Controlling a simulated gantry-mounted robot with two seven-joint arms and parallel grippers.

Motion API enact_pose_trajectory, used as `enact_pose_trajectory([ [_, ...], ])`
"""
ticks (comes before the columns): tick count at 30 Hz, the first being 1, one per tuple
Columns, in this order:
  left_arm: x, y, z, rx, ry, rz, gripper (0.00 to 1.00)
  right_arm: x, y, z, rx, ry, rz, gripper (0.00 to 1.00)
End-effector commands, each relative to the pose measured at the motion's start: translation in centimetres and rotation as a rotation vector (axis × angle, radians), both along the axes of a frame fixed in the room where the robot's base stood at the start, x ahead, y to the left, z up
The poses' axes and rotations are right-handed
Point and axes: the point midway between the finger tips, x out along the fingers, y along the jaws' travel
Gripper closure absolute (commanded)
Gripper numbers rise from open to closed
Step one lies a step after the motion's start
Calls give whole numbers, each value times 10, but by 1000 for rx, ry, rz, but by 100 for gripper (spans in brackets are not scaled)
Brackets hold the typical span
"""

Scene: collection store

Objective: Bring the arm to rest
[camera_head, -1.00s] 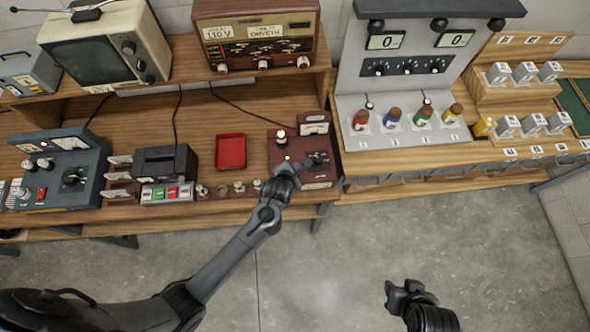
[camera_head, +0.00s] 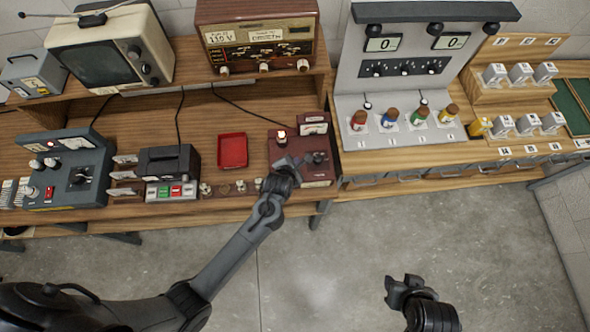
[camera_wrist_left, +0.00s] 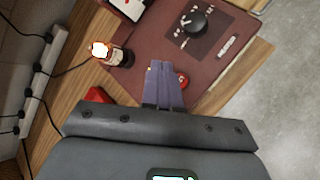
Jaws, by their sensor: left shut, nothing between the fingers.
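My left arm reaches up from the lower left in the head view, and its gripper (camera_head: 292,164) is at the front left of a dark red box with a dial (camera_head: 318,172). In the left wrist view the gripper's fingers (camera_wrist_left: 165,85) are together, with nothing between them, over the near edge of the red box (camera_wrist_left: 160,30). They partly cover a small red part on the box. I cannot tell whether they touch it. My right gripper (camera_head: 398,288) hangs over the floor at the lower right, and its jaws are too small to judge.
A red tray (camera_head: 232,151) and a dark device with coloured buttons (camera_head: 170,170) stand left of the box. A grey dial unit (camera_head: 68,170) is further left. Several coloured bottles (camera_head: 388,118) stand on the right bench. The floor (camera_head: 330,260) in front is clear.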

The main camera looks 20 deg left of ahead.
Motion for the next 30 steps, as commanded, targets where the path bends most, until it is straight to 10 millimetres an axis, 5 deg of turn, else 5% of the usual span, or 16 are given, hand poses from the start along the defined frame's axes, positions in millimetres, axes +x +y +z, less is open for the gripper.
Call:
enact_pose_trajectory([
  [9,-9,1,-7,1,17,0,100,0,0,1,1,0,-1,57],
  [17,-75,27,-39,28,104,11,100,0,1,11,6,1,-4,57],
  [22,-133,51,-8,122,166,-138,100,0,2,21,8,0,-6,57],
  [30,-193,62,67,535,268,-778,100,0,2,28,9,0,-6,57],
])
